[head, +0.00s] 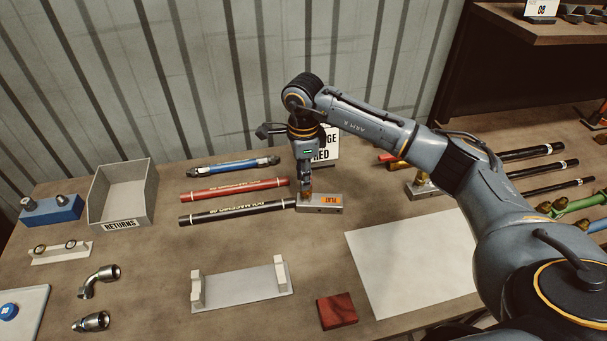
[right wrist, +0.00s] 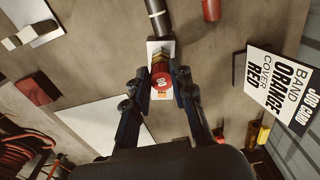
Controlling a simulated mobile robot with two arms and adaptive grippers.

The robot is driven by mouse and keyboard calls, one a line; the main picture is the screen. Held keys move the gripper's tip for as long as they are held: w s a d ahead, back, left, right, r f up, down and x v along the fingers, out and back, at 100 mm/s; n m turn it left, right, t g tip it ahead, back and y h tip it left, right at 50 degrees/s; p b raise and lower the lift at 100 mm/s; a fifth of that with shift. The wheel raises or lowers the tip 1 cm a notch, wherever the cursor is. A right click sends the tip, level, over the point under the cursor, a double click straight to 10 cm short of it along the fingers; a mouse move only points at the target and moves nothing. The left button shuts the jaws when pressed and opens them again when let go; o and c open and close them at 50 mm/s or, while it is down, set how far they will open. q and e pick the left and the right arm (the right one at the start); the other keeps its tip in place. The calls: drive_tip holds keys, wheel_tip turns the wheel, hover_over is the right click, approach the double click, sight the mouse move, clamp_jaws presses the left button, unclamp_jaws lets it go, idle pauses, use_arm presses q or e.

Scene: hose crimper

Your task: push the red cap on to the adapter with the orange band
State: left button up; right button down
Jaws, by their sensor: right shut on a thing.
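My right gripper (head: 306,190) points down over a small grey block (head: 320,208) with an orange "FLAT" label. In the right wrist view its two fingers (right wrist: 162,88) are closed on the sides of a round red cap (right wrist: 160,82) with white marking on its face. A brass-coloured fitting (right wrist: 160,60) shows just beyond the cap, in line with it, over the pale block. I cannot tell whether the cap touches or sits on this fitting, and its orange band is not clear. My left gripper is not in view.
A job card (right wrist: 283,88) reading band orange, cover red stands behind the block. A black hose (head: 235,212) ends beside the block; red (head: 235,189) and blue (head: 232,167) hoses lie behind. A white sheet (head: 410,265) lies in front right. A grey returns bin (head: 122,222) stands left.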

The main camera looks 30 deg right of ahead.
drive_tip(key=shift+f, duration=0.35)
drive_tip(key=c, duration=1.1)
unclamp_jaws()
drive_tip(key=shift+o, duration=0.2)
drive_tip(key=shift+r, duration=0.1)
drive_tip(key=shift+r, duration=0.25)
wheel_tip(320, 180, up, 11)
drive_tip(key=shift+r, duration=0.2)
